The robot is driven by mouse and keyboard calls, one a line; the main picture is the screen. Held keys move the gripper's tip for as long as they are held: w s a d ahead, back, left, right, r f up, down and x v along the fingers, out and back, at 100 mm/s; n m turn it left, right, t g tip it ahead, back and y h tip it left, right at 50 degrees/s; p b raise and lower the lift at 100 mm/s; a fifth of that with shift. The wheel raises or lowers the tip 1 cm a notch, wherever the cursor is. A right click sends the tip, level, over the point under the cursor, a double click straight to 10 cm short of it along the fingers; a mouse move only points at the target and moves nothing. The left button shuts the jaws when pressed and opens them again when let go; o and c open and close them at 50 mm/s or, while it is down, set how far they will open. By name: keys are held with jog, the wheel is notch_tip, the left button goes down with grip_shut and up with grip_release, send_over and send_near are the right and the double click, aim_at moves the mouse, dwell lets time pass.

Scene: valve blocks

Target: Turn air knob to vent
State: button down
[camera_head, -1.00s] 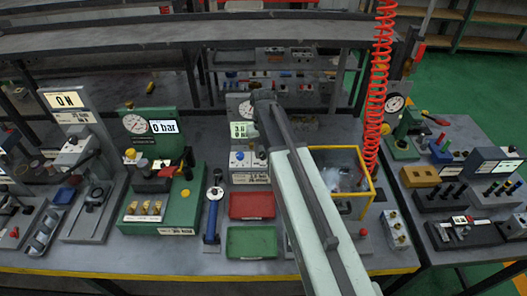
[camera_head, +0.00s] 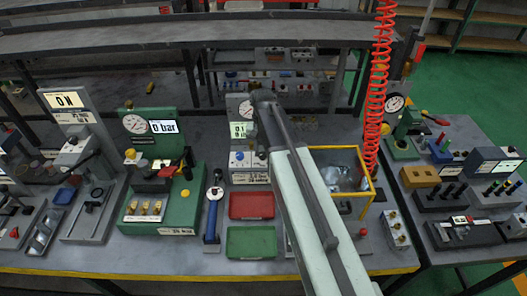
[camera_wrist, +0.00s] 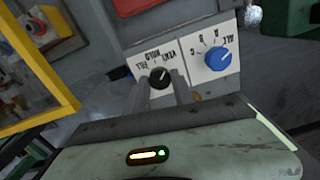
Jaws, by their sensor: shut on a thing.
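In the head view my arm hides the knob and my fingertips. The gauge display (camera_head: 239,129) on the same station reads about 0.1; its right part is behind my arm.
A blue selector knob (camera_wrist: 218,59) sits on a white plate right of the air knob. A yellow-framed box (camera_head: 372,186) and a red coiled hose (camera_head: 377,90) stand right of my arm. Red (camera_head: 251,206) and green (camera_head: 251,243) trays lie to its left.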

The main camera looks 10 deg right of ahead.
aim_at(262, 154)
jog(key=c, duration=1.1)
grip_release()
jog(key=shift+o, duration=0.2)
notch_tip(262, 154, up, 8)
jog(key=p, duration=0.7)
jog(key=shift+f+p, duration=0.1)
jog(key=shift+p, duration=0.3)
